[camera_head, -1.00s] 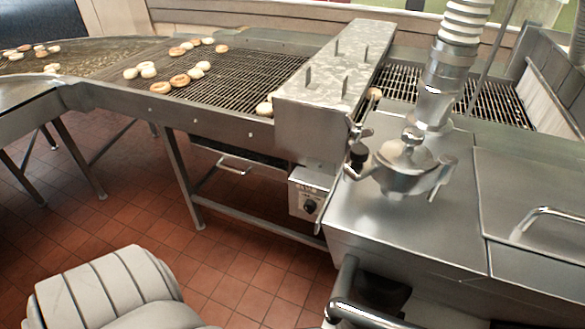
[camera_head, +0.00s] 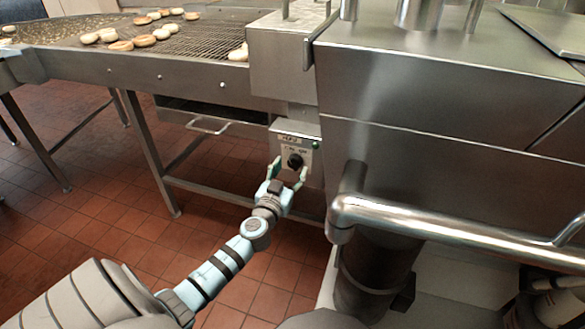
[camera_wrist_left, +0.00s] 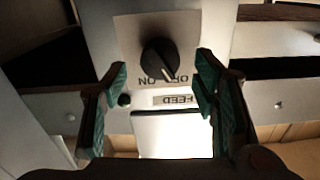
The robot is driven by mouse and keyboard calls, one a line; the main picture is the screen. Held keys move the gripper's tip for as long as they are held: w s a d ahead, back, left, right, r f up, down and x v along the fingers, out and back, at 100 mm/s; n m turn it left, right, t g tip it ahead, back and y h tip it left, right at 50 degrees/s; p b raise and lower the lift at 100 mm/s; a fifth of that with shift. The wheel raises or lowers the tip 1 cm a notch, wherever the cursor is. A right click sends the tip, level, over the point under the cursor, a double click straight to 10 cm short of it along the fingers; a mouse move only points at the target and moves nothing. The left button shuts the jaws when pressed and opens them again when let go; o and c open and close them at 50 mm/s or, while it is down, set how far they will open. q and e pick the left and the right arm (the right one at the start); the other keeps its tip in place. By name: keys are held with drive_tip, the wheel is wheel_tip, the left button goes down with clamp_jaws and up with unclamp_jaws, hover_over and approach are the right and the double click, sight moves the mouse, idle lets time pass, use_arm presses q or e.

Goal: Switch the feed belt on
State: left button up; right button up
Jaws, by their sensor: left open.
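A small metal control box (camera_head: 301,133) hangs under the feed belt's frame, with a black rotary knob (camera_head: 294,161) on its face. In the left wrist view the knob (camera_wrist_left: 160,58) appears upside down with ON, OFF and FEED lettering. Its pale pointer mark aims down and slightly right, toward the OFF side. My left gripper (camera_head: 288,172) is open in front of the box. In the left wrist view its green-padded fingers (camera_wrist_left: 160,82) stand wide on either side, and no contact with the knob shows. The right gripper is not in view.
The mesh belt (camera_head: 190,42) carries several doughnuts (camera_head: 145,40) above left. A steel cabinet (camera_head: 420,85) with a thick handrail (camera_head: 430,222) stands close on the right. A small green round part (camera_head: 315,144) sits beside the knob. Tiled floor (camera_head: 120,215) is open at left.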

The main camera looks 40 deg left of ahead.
use_arm(q)
drive_tip(key=shift+x, duration=1.1)
drive_tip(key=c, duration=1.2)
drive_tip(key=shift+o, duration=0.2)
drive_tip(key=shift+f, duration=0.1)
